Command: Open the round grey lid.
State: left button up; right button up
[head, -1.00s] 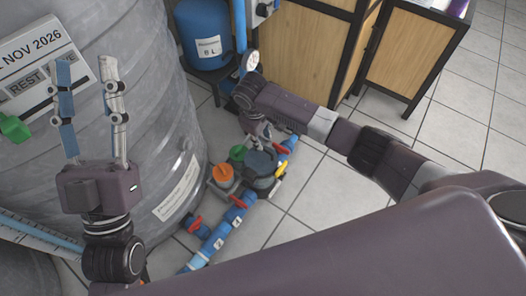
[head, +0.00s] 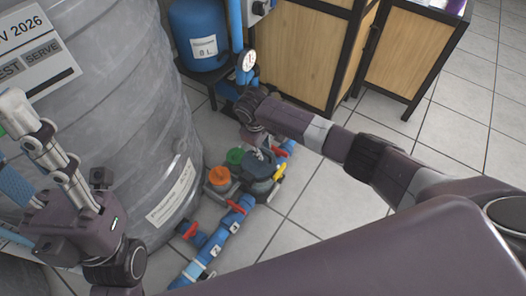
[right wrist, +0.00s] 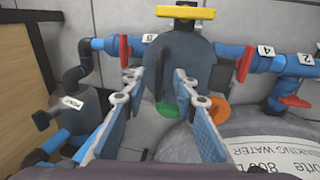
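The round grey lid (head: 253,167) is on the low pump-like unit on the floor, beside an orange cap (head: 219,176) and a green cap (head: 235,156). In the right wrist view the dark grey round top (right wrist: 182,60) is ahead of the fingers. My right gripper (right wrist: 158,88) is open, its two blue-padded fingers apart and pointing at the lid; contact is unclear. In the head view my right gripper (head: 262,148) is just above the lid, its fingers small and partly hidden. My left gripper (head: 22,155) is open and empty by the grey tank, partly cut off at the left edge.
The large grey tank (head: 130,95) stands left of the lid. Blue pipes (head: 228,225) with red valve handles run close by, and a yellow handle (right wrist: 186,12) is beside the lid. A blue tank (head: 200,38) and wooden cabinet (head: 295,50) stand behind. Floor at right is clear.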

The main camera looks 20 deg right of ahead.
jog(key=shift+w+f, duration=0.1)
jog(key=shift+f, duration=0.25)
jog(key=shift+c, duration=0.5)
grip_shut()
